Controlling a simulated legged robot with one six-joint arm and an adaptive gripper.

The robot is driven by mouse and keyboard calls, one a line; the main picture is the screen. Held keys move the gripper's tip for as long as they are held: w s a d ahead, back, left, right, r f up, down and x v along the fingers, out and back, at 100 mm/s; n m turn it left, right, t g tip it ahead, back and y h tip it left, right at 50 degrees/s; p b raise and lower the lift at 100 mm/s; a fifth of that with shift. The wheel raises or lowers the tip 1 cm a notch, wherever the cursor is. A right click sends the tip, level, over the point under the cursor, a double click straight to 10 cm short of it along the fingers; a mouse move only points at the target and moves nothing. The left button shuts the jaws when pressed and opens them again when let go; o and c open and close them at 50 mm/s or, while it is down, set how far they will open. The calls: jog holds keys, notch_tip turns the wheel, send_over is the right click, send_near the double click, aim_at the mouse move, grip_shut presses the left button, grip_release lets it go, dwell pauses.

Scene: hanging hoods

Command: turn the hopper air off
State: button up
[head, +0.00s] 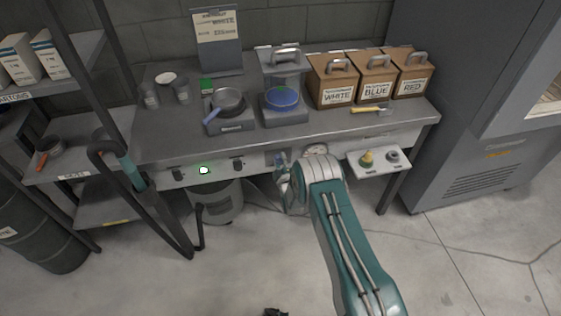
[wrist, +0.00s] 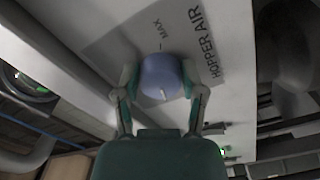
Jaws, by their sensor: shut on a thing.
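The hopper air knob (wrist: 161,77) is round and blue-grey, on a panel lettered HOPPER AIR and MAX in the wrist view. A short white mark shows on the knob's near side, across from the MAX tick. My gripper (wrist: 160,84) has one finger on each side of the knob and is shut on it. My arm and gripper mostly hide the knob there.
A green light (head: 204,170) glows on the panel between two dark knobs (head: 178,175) (head: 238,163). A small shelf (head: 378,170) with fittings juts out to the right. A bucket (head: 216,203) stands below. The floor in front is mostly clear.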

jog(key=n, duration=0.5)
jog(key=shift+a+r, duration=0.1)
jog(key=shift+a, duration=0.1)
jog(key=shift+n, duration=1.5)
jog(key=shift+s+f, duration=0.15)
jog(key=shift+f, duration=0.05)
jog(key=o, duration=1.2)
jog(key=shift+a, duration=0.1)
jog(key=shift+c, duration=0.2)
jog(key=shift+r, duration=0.1)
